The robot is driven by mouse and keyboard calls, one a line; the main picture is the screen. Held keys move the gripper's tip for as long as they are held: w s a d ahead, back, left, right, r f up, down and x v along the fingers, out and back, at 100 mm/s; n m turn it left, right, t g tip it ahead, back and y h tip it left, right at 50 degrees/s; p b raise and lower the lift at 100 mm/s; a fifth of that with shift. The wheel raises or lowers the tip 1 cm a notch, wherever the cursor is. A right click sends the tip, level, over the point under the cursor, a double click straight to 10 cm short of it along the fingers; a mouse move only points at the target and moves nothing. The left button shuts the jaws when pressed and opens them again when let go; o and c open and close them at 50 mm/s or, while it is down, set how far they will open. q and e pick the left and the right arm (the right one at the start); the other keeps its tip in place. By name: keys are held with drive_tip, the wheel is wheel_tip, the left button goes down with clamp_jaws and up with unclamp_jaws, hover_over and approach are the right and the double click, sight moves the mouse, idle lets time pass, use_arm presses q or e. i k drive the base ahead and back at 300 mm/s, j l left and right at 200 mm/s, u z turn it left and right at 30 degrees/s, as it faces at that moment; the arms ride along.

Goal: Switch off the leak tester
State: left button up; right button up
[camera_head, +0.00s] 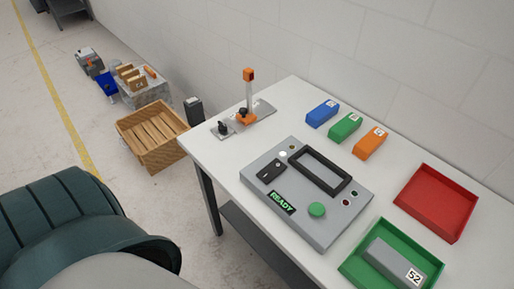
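The leak tester (330,222) is a grey box on the white table. Its display (282,202) reads READY in lit green letters. A black switch-like part (271,171) sits at its upper left, with a small white knob or lamp (283,154) close by. A black rectangular frame (320,171) is on its top, and a round green button (317,209) is at its front. The switch's position is too small to tell. Neither of my grippers is in view.
A green tray (352,262) holds a grey block (396,262) marked 52, and a red tray (437,202) is empty. Blue (322,113), green (345,127) and orange (370,143) blocks lie behind the tester. A fixture with an orange-topped post (248,95) stands at the far left corner.

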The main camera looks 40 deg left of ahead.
sight(271, 171)
drive_tip(key=i+u, duration=0.15)
drive_tip(key=u, duration=0.25)
drive_tip(key=i+u, duration=0.1)
drive_tip(key=u, duration=0.25)
drive_tip(key=i+u, duration=0.15)
drive_tip(key=u, duration=0.25)
drive_tip(key=k, duration=0.55)
